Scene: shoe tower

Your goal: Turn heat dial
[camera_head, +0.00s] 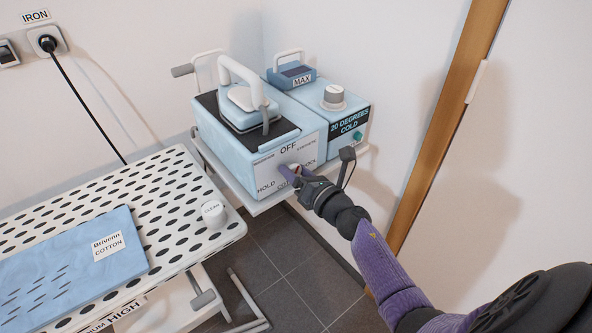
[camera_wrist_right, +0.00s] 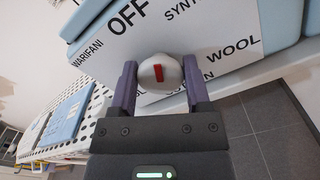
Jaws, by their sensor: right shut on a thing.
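The heat dial (camera_wrist_right: 158,76) is a round white knob with a red mark, on the white front panel (camera_wrist_right: 120,48) of a light blue iron station. Labels such as OFF and WOOL stand around it. In the wrist view my right gripper (camera_wrist_right: 160,80) has one purple finger on each side of the dial and is shut on it. In the head view my right gripper (camera_head: 292,172) reaches the panel from the lower right and hides most of the dial. A light blue iron (camera_head: 245,104) rests on top of the station (camera_head: 232,158). My left gripper is not in view.
A second blue unit (camera_head: 349,108) with a grey-white knob (camera_head: 333,94) stands to the right, labelled 20 DEGREES COLD. A wooden door frame (camera_head: 440,125) is right. Tiled floor below is open.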

